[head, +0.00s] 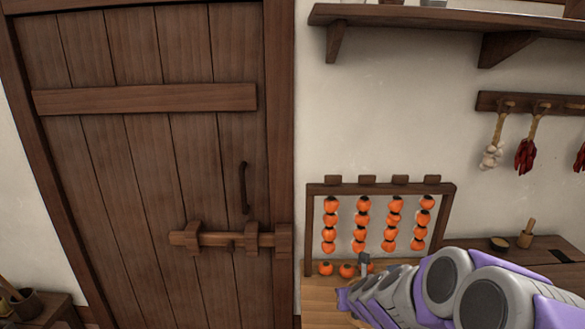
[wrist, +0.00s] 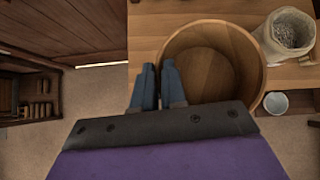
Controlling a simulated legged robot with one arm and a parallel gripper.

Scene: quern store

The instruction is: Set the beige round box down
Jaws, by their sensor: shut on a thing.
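The beige round box (wrist: 242,62) is a wide, open, empty wooden tub in the wrist view. My gripper (wrist: 158,68) is shut on its left wall, with one finger outside the rim and one inside. The box is seen from above, over the wooden table (wrist: 143,36); I cannot tell whether its base touches the top. In the head view my arm reaches in from the lower right, and the box cannot be made out there.
A rack of orange fruit strings (head: 380,184) stands at the wall. A plank door (head: 150,150) is left; a low shelf unit (wrist: 35,92) stands across the floor.

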